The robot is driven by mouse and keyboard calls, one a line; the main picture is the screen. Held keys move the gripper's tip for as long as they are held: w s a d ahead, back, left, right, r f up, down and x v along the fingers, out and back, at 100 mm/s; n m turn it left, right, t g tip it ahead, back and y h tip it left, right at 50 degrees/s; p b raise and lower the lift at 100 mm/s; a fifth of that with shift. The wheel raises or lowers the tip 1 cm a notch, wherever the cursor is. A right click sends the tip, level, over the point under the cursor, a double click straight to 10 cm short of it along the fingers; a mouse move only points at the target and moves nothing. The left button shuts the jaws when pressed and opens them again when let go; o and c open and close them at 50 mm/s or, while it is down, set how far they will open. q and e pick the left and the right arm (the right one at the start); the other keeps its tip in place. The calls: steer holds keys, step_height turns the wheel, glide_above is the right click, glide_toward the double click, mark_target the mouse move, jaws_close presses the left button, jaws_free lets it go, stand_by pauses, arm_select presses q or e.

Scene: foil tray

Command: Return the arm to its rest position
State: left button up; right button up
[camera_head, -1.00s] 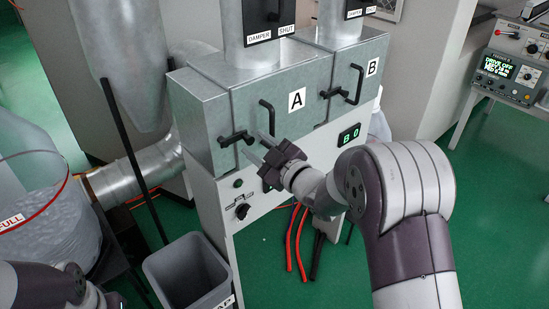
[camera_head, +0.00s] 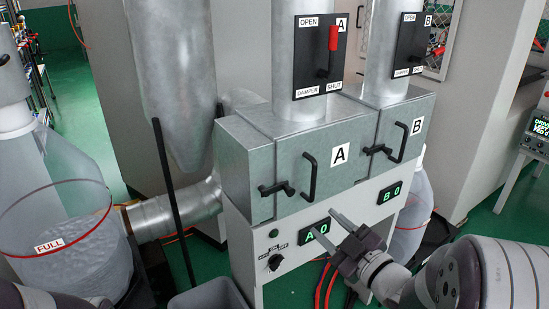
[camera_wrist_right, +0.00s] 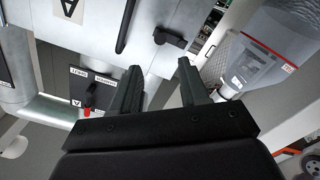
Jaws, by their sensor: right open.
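My right gripper (camera_head: 322,221) is in front of the grey two-part cabinet, low and to the right of the section A latch (camera_head: 276,189). Its two fingers are apart with nothing between them. They also show spread and empty in the right wrist view (camera_wrist_right: 157,70). My right arm comes in from the lower right. At the bottom left, only a dark piece of my left arm shows; its gripper is out of view.
Section A (camera_head: 315,160) and section B (camera_head: 410,120) have projecting handles. The damper A lever (camera_head: 333,40) has a red grip. A grey bin (camera_head: 208,297), a bag marked FULL (camera_head: 60,240) and a thin black post (camera_head: 173,215) stand at left.

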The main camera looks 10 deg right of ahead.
steer(key=s+d+f+m+g+h+p, duration=0.3)
steer(key=s+d+f+m+g+h, duration=0.45)
steer(key=f+m+g, duration=0.3)
steer(key=s+a+r+g+y+p, duration=0.1)
steer(key=s+a+g, duration=0.4)
steer(key=a, duration=0.6)
steer(key=shift+s+r+p, duration=0.6)
steer(key=shift+p, duration=0.65)
steer(key=shift+a, duration=0.1)
